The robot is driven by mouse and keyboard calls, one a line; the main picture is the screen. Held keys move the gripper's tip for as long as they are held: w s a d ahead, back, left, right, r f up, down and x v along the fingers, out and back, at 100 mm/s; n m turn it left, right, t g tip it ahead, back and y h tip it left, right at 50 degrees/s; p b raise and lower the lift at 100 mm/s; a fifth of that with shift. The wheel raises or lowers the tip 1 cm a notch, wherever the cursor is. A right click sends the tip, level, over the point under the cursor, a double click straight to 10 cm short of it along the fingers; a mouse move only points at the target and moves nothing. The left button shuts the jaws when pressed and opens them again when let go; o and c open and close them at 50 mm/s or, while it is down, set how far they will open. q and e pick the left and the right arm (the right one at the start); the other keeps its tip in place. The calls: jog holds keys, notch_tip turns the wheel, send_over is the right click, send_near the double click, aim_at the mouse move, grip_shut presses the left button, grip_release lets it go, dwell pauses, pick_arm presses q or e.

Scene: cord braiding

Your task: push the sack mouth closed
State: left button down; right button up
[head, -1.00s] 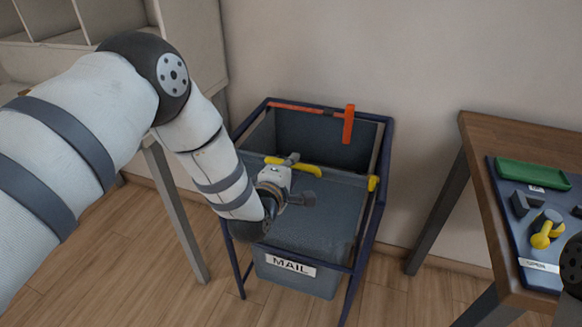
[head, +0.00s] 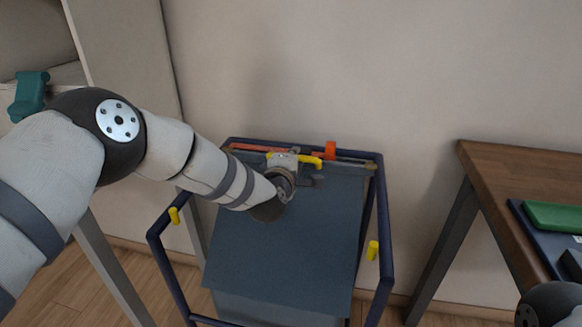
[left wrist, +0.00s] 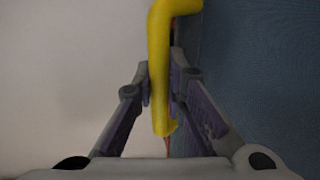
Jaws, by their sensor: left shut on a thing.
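The blue-grey sack (head: 285,240) hangs in a dark blue frame (head: 388,265). Its front fabric now slopes up to the back rail, and no open mouth shows between them. My left gripper (head: 296,163) is at the sack's top edge, shut on the yellow handle (head: 314,161). In the left wrist view the yellow handle (left wrist: 159,60) runs between the fingers. An orange bar (head: 250,148) lies along the back rail, with an orange lever (head: 331,150) standing just right of the handle. The gripper hides part of the edge; I cannot tell whether it touches the rail. My right gripper is out of view.
Yellow pegs (head: 174,215) and (head: 372,250) sit on the frame's sides. The wall (head: 300,70) is close behind. A wooden table (head: 510,190) with a green tray (head: 555,217) stands at right. A teal object (head: 29,95) is at far left.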

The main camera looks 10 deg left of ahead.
pick_arm(q)
jog(key=shift+w, duration=0.3)
jog(key=shift+r, duration=0.2)
jog(key=c, duration=1.6)
grip_release()
jog(key=shift+w, duration=0.1)
jog(key=shift+f, duration=0.1)
jog(key=v, duration=1.2)
